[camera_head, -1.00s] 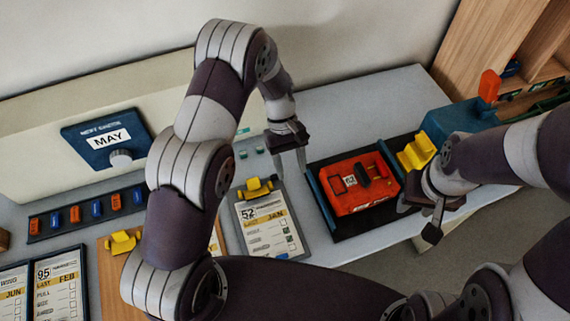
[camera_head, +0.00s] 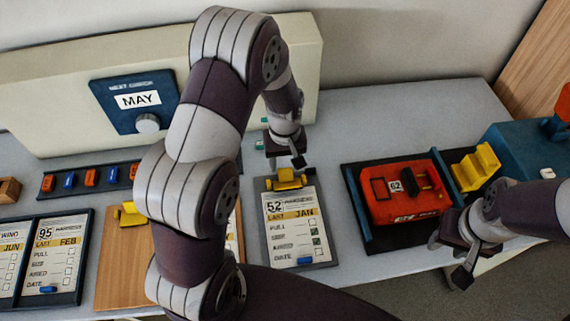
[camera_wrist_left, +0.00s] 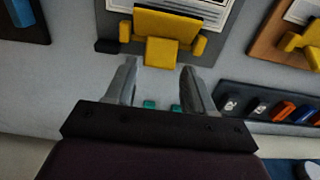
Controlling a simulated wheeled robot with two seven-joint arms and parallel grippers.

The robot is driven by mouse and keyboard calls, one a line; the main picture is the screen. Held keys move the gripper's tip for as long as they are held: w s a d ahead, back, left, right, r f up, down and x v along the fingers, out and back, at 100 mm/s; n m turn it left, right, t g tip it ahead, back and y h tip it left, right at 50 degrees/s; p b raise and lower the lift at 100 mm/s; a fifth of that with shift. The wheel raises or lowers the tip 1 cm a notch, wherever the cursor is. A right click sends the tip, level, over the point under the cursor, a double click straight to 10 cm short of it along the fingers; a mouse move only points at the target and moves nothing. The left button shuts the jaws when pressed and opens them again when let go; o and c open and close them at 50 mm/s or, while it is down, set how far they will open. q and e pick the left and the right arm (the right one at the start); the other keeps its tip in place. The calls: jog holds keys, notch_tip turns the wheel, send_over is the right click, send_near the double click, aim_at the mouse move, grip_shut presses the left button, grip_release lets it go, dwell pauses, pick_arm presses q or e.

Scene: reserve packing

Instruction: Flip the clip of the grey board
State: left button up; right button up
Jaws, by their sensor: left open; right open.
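The grey board (camera_head: 300,252) lies on the table with a paper card marked 52 and JAN. Its yellow clip (camera_head: 286,179) sits at the board's back edge; in the left wrist view the clip (camera_wrist_left: 165,24) has a tab pointing toward my gripper. My left gripper (camera_head: 285,163) is open and empty just behind the clip. In the left wrist view its fingers (camera_wrist_left: 157,72) are spread either side of the tab's line, short of the clip, with no contact visible. My right gripper (camera_head: 452,262) is open and empty at the table's front edge, by the red case.
A wooden board (camera_head: 110,268) with a yellow clip is left, partly behind my left arm. A red case (camera_head: 405,200) in a dark tray stands right, beside a yellow holder (camera_head: 474,168). A rack (camera_head: 88,181) of orange and blue pieces and a MAY box (camera_head: 135,99) are behind.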

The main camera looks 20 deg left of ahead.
pick_arm(q)
notch_tip(320, 180, down, 2)
jog(key=shift+f, duration=0.1)
